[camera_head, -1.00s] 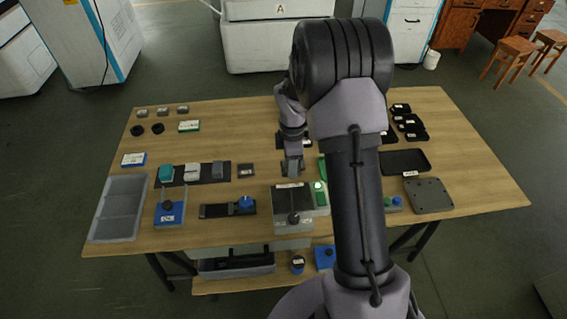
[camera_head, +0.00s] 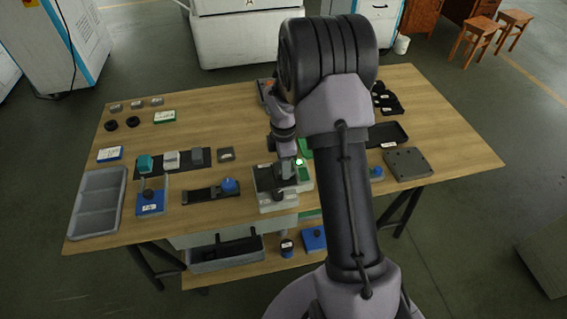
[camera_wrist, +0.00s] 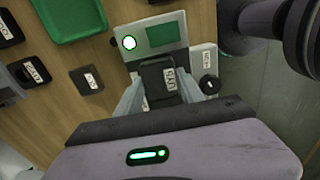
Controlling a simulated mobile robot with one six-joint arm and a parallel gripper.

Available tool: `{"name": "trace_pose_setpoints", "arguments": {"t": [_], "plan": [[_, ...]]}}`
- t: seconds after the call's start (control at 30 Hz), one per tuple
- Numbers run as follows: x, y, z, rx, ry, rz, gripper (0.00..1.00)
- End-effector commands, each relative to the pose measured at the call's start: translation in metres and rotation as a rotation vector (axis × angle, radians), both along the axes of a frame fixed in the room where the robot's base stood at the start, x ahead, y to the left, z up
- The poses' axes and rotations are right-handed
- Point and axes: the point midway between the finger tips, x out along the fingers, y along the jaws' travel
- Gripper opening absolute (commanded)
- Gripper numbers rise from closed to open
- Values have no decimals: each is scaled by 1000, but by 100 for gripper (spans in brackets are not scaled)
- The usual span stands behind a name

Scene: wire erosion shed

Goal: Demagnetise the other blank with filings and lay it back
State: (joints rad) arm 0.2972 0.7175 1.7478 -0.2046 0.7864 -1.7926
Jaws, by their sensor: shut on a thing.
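My gripper (camera_head: 288,180) is over the light grey bench unit (camera_head: 278,207) near the table's front edge. In the wrist view, my gripper (camera_wrist: 160,92) is shut on a dark block with a white label (camera_wrist: 168,76), which looks like a blank. I cannot tell whether the block touches the unit, and no filings can be made out on it. The unit has a lit round green lamp (camera_head: 299,161), and the wrist view also shows this lamp (camera_wrist: 129,43) beside a green panel (camera_wrist: 162,34). A black knob (camera_wrist: 209,85) is on the unit's right in the wrist view.
A grey divided tray (camera_head: 77,233) stands at the left. Teal, white and grey blocks sit on a dark strip (camera_head: 129,174). A small dark labelled square (camera_head: 226,154) lies right of them. Black trays (camera_head: 386,133) and a grey plate (camera_head: 408,163) are at the right.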

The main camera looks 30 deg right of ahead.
Motion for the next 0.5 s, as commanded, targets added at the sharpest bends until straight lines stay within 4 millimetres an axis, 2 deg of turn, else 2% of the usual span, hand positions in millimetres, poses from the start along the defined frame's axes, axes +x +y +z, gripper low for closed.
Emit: {"name": "trace_pose_setpoints", "arguments": {"t": [0.5], "plan": [[0,0,-3,0,-1,0,0]]}}
